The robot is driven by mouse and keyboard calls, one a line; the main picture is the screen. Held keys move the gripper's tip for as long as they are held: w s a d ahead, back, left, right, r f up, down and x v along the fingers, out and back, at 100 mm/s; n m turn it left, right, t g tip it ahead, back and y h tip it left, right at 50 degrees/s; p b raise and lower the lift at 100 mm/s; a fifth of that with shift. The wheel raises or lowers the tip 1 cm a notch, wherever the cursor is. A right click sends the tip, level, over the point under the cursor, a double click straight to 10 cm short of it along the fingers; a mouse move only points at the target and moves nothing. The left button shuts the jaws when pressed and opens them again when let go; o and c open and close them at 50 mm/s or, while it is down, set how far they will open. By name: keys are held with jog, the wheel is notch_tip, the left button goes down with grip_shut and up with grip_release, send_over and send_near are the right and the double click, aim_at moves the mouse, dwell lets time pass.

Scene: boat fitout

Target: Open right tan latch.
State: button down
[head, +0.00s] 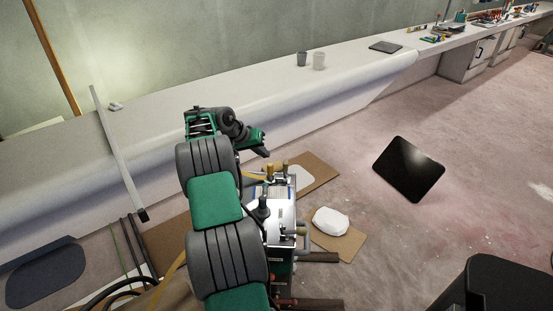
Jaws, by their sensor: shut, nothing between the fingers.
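A silver and dark-green machine (285,218) stands on the floor in the middle, partly hidden behind my arm. Two short upright tan pieces (285,166) stand side by side at its far end; they look like the tan latches, but they are too small to tell whether they are open or closed. Another tan handle (297,232) sticks out on its right side. My gripper (265,152) is shut and empty. In the picture its tips are just above and left of the upright tan pieces, with a small gap; I cannot tell the depth between them.
A white bundle (330,221) lies on cardboard (348,243) right of the machine. A black panel (409,168) lies farther right. Rods and hoses (125,250) crowd the left. The right floor is mostly clear.

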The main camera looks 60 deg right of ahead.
jog(key=shift+f, duration=0.1)
jog(key=x, duration=0.9)
jog(key=shift+d+f, duration=0.25)
jog(key=shift+d, duration=0.05)
jog(key=shift+s+b, duration=0.1)
jog(key=shift+b, duration=0.2)
